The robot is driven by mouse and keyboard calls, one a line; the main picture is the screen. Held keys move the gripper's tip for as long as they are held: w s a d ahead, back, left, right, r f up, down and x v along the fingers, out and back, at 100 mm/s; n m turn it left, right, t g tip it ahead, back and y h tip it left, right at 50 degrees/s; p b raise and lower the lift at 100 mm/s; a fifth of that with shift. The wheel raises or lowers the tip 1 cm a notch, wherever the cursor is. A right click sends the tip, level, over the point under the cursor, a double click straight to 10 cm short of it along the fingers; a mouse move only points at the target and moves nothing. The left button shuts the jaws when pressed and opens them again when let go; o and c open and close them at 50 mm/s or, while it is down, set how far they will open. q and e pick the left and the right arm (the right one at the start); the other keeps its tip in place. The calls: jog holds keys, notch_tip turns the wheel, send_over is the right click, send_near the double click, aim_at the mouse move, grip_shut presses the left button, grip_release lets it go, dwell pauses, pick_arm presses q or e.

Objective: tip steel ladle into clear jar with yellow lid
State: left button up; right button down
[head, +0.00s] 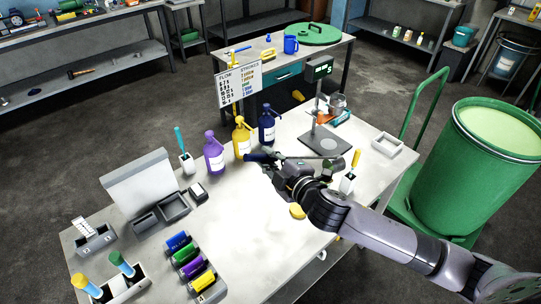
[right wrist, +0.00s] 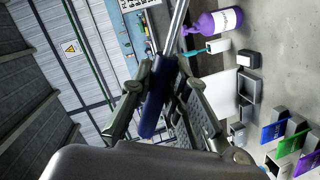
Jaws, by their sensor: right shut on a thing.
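My right gripper (head: 274,164) is shut on the dark blue handle of the steel ladle (head: 260,156), above the middle of the table. A yellow disc (head: 298,211), perhaps the jar's yellow lid, shows just below my right wrist; the clear jar itself cannot be made out, and my arm covers part of that area. My left gripper is not in view.
Purple (head: 214,154), yellow (head: 242,138) and blue (head: 267,125) bottles stand behind the gripper. A stand with a display (head: 319,68) rises at the back right. A white holder with a yellow-handled tool (head: 349,182) is right of the gripper. A green drum (head: 480,165) stands beyond the table.

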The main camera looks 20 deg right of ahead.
jog(key=shift+s+a+f+n+b, duration=0.2)
jog(key=shift+a+f+n+b, duration=0.3)
jog(key=shift+a+f, duration=0.45)
notch_tip(320, 180, down, 6)
jog(key=a+n+h+b, duration=0.1)
jog(key=a+n+b, duration=0.1)
jog(key=b, duration=0.1)
jog(key=shift+s+a+r, duration=0.2)
jog(key=shift+s+a, duration=0.15)
dwell(1.1)
jog(key=shift+a+f, duration=0.1)
jog(key=shift+f, duration=0.1)
dwell(1.3)
